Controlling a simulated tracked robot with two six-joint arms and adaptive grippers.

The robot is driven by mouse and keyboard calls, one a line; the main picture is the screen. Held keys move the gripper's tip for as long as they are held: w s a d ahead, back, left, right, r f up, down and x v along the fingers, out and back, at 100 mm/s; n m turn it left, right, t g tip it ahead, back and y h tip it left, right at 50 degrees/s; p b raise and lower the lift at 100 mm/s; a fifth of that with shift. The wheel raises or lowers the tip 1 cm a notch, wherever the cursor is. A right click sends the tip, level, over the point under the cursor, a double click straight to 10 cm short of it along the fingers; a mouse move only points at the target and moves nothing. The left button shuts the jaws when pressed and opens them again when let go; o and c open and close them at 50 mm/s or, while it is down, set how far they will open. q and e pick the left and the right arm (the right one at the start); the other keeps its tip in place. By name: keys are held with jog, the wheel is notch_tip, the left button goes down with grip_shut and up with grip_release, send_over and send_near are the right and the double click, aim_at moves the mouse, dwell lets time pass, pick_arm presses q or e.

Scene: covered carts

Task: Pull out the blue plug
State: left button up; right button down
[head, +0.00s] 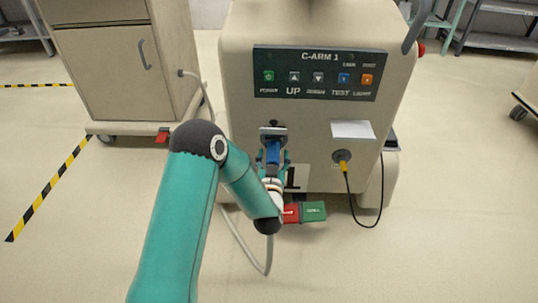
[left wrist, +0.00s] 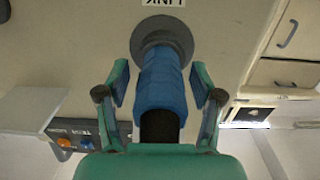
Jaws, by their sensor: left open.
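The blue plug (head: 273,151) sits in a socket on the front of the C-ARM 1 cart (head: 240,125). In the left wrist view the blue plug (left wrist: 161,82) stands out from a round grey socket (left wrist: 162,38). My left gripper (head: 272,162) is at the plug. In the left wrist view my left gripper (left wrist: 163,88) is open, with one finger on each side of the plug and visible gaps between. The plug's lower end is partly hidden behind the gripper's body. My right gripper is not in view.
A yellow plug (head: 344,168) with a black cable is in another socket on the right. A button panel (head: 318,75) is above. Red (head: 291,213) and green (head: 313,211) pedals lie below. A grey cable (head: 245,248) hangs to the floor. A cabinet cart (head: 115,70) stands left.

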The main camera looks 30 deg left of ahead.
aim_at(270, 163)
pick_arm(q)
jog(key=shift+w+a+r+y+b, duration=0.2)
jog(key=shift+a+r, duration=0.1)
jog(key=shift+a, duration=0.1)
jog(key=shift+w+a+r+y+b, duration=0.1)
jog(key=shift+a+r+y, duration=0.15)
jog(key=shift+a, duration=0.15)
jog(key=shift+r, duration=0.1)
grip_shut()
jog(key=shift+s+d+n, duration=0.1)
jog(key=shift+s+n, duration=0.05)
jog(key=shift+n, duration=0.15)
jog(key=shift+s+d+f, duration=0.25)
jog(key=shift+s+f, duration=0.15)
jog(key=shift+b+v, duration=0.5)
jog(key=shift+v, duration=1.25)
jog(key=shift+s+d, duration=0.3)
jog(key=shift+d, duration=0.1)
